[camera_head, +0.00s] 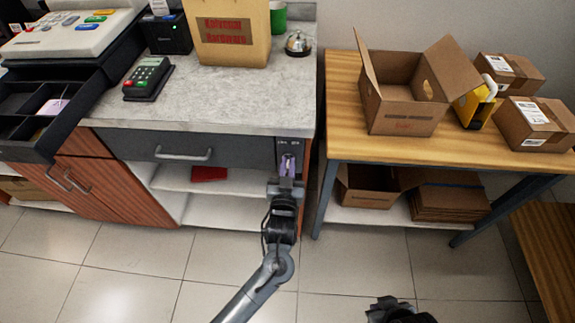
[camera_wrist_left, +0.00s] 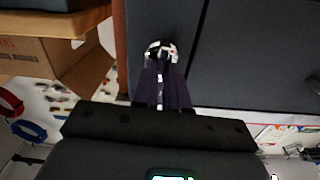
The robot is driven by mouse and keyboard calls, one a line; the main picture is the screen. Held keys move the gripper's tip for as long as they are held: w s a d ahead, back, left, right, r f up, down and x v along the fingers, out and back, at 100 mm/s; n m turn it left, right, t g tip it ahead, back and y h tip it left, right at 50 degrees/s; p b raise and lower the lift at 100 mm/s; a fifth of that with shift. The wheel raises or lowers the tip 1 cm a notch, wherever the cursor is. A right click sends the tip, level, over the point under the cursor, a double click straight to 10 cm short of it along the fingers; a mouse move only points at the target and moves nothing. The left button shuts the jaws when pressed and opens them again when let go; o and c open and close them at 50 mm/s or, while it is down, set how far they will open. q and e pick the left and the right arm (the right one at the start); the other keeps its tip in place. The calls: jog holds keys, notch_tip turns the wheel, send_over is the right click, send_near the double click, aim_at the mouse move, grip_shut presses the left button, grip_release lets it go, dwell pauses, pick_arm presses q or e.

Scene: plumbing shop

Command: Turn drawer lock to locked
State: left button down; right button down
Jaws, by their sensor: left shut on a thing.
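The dark grey drawer (camera_head: 150,144) with a pale bar handle sits shut under the counter top. The drawer lock (camera_head: 289,144) is at the right end of the cabinet front, below two small labels too blurred to read. My left gripper (camera_head: 289,166) is at the lock, fingers pointing at the panel. In the left wrist view the dark fingers (camera_wrist_left: 162,78) are shut on the small lock (camera_wrist_left: 161,50), a pale round piece on the dark front. The fingers hide part of it, so its turn angle cannot be told. My right gripper (camera_head: 390,308) is low at the bottom edge, only partly in view.
The counter (camera_head: 220,100) overhangs the drawer. A wooden table (camera_head: 345,112) with cardboard boxes (camera_head: 408,95) stands close to the right of the cabinet. An open cash drawer (camera_head: 45,110) juts out at left. The tiled floor in front is clear.

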pick_arm(q)
jog(key=shift+r+m+p, duration=0.2)
jog(key=shift+m+p, duration=0.2)
jog(key=shift+p, duration=0.25)
jog(key=shift+d+f+m+p, duration=0.2)
jog(key=shift+m+p, duration=1.65)
jog(key=shift+m, duration=0.7)
jog(key=shift+d+f+m+p, duration=0.1)
jog(key=shift+f+m+p, duration=0.15)
jog(key=shift+m+p, duration=2)
jog(key=shift+d+f+m+p, duration=0.2)
jog(key=shift+m+p, duration=1.3)
jog(key=shift+m, duration=1.4)
jog(key=c, duration=1.2)
grip_release()
jog(key=shift+o, duration=0.2)
jog(key=shift+s, duration=0.1)
